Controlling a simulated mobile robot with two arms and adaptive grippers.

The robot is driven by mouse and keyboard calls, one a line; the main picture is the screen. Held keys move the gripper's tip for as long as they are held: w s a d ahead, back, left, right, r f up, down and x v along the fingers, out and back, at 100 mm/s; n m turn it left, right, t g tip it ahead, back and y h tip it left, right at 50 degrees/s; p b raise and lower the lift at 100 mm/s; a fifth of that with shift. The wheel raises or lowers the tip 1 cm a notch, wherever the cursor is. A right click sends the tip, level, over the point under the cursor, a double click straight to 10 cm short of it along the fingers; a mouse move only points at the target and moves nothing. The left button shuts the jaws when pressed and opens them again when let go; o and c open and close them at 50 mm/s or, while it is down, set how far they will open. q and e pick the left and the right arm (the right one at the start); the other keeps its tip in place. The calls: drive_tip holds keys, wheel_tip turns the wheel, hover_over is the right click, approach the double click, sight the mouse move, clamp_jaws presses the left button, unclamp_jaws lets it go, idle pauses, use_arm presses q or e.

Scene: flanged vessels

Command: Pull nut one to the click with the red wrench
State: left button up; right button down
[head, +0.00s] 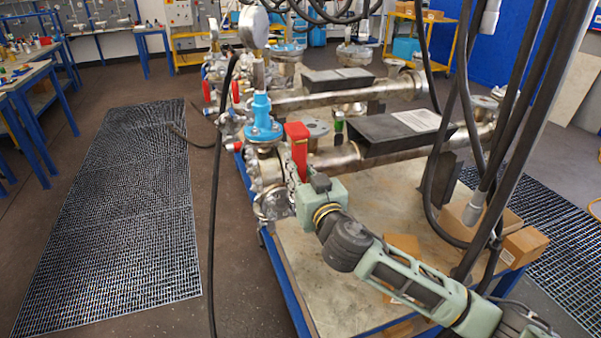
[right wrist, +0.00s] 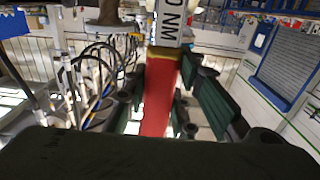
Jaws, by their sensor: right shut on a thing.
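The red wrench (head: 297,145) stands up beside the end flange (head: 268,172) of the near vessel. In the right wrist view the red wrench (right wrist: 158,98) runs between my green-and-black fingers, with a white part marked "NM" at its upper end. My right gripper (head: 298,186) is shut on the wrench, and its arm comes in from the lower right. The wrench's lower end is hidden by the gripper in the head view. Several nuts ring the flange; I cannot tell which is nut one or whether the wrench sits on it. My left gripper is not in view.
A blue valve fitting (head: 262,118) rises just left of the wrench. A black plate (head: 400,138) lies over the near vessel. Dark cables hang at the right. Cardboard boxes (head: 523,246) sit on the cart.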

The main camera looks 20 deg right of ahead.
drive_tip(key=shift+w+r, duration=0.15)
drive_tip(key=shift+w, duration=0.8)
